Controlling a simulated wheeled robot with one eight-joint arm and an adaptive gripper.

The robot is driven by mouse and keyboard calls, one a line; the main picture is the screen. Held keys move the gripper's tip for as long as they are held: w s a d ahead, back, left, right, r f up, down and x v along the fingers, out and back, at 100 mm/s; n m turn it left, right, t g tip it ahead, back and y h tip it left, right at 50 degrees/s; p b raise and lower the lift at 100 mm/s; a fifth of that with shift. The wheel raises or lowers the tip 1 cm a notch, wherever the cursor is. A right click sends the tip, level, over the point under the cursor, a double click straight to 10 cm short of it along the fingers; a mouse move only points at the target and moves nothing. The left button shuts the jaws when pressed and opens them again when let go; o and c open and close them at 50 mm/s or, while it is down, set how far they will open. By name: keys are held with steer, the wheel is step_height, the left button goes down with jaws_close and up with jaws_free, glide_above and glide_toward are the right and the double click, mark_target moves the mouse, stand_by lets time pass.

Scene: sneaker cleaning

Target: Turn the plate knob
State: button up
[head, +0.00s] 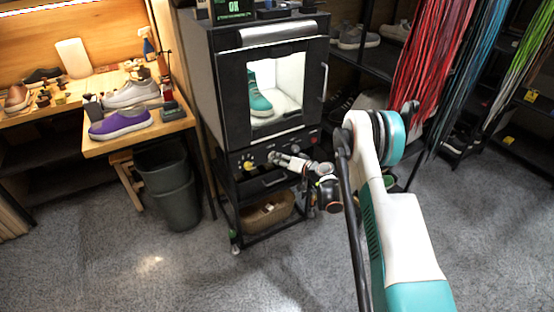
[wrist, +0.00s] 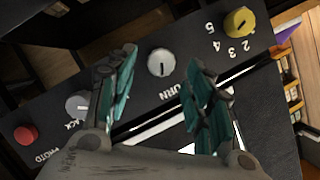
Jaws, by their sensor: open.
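The control panel (head: 229,160) is a dark strip below the cabinet's window. In the wrist view, a pale round knob (wrist: 161,63) with a dark slot sits in its middle, above lettering that looks like TURN. My gripper (wrist: 157,72) is open, its two teal-padded fingers on either side of this knob with gaps visible. I cannot tell how near the fingertips are to the panel. In the head view my gripper (head: 277,157) is in front of the panel and hides its middle. A yellow knob (wrist: 239,22) with numbers also shows in the head view (head: 248,165).
The panel also has a grey knob (wrist: 78,104) and a red button (wrist: 26,134). A teal shoe (head: 259,98) stands inside the lit cabinet (head: 221,100). A basket (head: 266,215) is below. A workbench (head: 160,129) with shoes and a bin (head: 170,185) stand left.

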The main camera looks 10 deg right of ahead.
steer(key=v, duration=0.9)
steer(key=shift+s, duration=0.15)
steer(key=shift+d+r, duration=0.1)
steer(key=s+a+r+g+h, duration=0.15)
steer(key=s+r, duration=0.25)
steer(key=r, duration=0.4)
steer(key=s+a+r+n+g+h, duration=0.15)
steer(key=s+r, duration=0.25)
steer(key=r, duration=0.4)
steer(key=s+a+r+m, duration=0.1)
steer(key=s+a+r, duration=0.3)
steer(key=r, duration=0.5)
steer(key=s+d+r+g+h, duration=0.1)
steer(key=s+r+h, duration=0.1)
steer(key=s, duration=1.3)
steer(key=s+d+r+n+g+h, duration=0.1)
steer(key=s+d+r+h, duration=0.1)
steer(key=s, duration=1.4)
steer(key=shift+h, duration=0.5)
